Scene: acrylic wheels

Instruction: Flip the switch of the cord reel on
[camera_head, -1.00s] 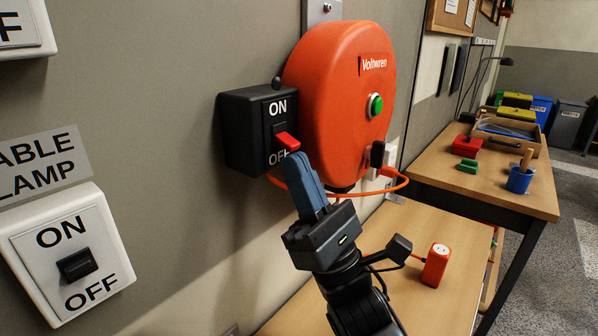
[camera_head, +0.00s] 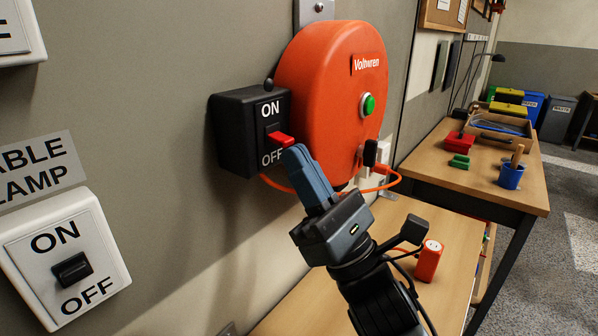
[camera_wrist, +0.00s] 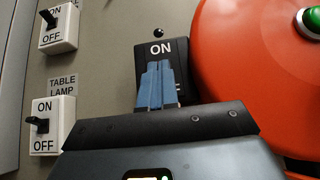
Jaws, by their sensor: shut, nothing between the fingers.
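The cord reel (camera_head: 325,90) is a round orange housing on the wall with a green button. Its black switch box (camera_head: 232,135) is at its left, marked ON above and OFF below. The red lever (camera_head: 280,139) sticks out between the marks, roughly level or slightly down. My gripper (camera_head: 297,152) is shut and empty. Its blue fingertips are just below the lever's tip; I cannot tell whether they touch. In the wrist view my fingers (camera_wrist: 160,66) cover the lower switch box (camera_wrist: 180,50), so the lever is hidden.
A white table lamp switch (camera_head: 68,268) is on the wall at left, with another above it. An orange cable (camera_head: 385,186) hangs below the reel. An orange socket block (camera_head: 429,262) is on the lower table. A workbench (camera_head: 450,185) with tools stands at right.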

